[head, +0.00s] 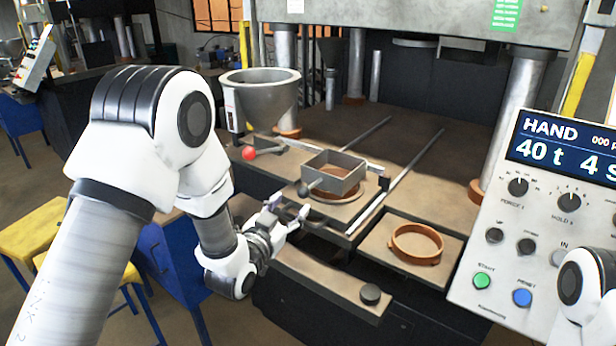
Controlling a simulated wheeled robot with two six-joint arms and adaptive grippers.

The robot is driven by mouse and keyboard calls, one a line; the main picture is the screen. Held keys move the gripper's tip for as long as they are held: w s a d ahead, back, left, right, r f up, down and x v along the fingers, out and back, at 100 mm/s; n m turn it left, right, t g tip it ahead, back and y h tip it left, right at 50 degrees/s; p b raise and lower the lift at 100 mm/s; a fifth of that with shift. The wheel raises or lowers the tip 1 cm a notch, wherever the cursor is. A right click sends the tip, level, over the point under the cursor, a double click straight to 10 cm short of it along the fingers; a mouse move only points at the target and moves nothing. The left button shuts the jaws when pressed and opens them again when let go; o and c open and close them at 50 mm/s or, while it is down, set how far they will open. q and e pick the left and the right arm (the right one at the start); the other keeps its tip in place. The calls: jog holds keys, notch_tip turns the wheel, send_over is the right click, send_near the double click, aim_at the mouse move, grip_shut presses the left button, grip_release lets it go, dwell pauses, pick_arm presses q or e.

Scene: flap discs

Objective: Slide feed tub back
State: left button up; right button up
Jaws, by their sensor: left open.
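The feed tub (347,180) is a grey, square, open-topped box near the front of the press bed, between two rails. A dark round knob (304,188) sits at its front left side. A brown ring shows beneath the tub, over a round die. My left gripper (291,207) is open, just in front of and below the knob, and looks empty. I cannot tell whether a finger touches the tub's handle. My right gripper is out of view; only part of my right arm shows at the lower right edge.
A grey hopper (262,95) stands behind left of the tub, with a red ball lever (249,153) below it. A brown ring (417,243) lies on a plate to the right. The control panel (545,220) fills the right. The bed behind the tub looks clear between the rails (412,170).

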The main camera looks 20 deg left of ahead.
aim_at(300, 196)
pick_arm(q)
jog(key=w+p, duration=0.1)
jog(key=w, duration=0.4)
jog(key=w+d+p, duration=0.1)
jog(key=w, duration=0.1)
jog(key=shift+w+f+p, duration=0.2)
jog(key=shift+f+p, duration=0.05)
jog(key=shift+p, duration=0.1)
jog(key=shift+w, duration=0.25)
jog(key=shift+s, duration=0.15)
grip_shut()
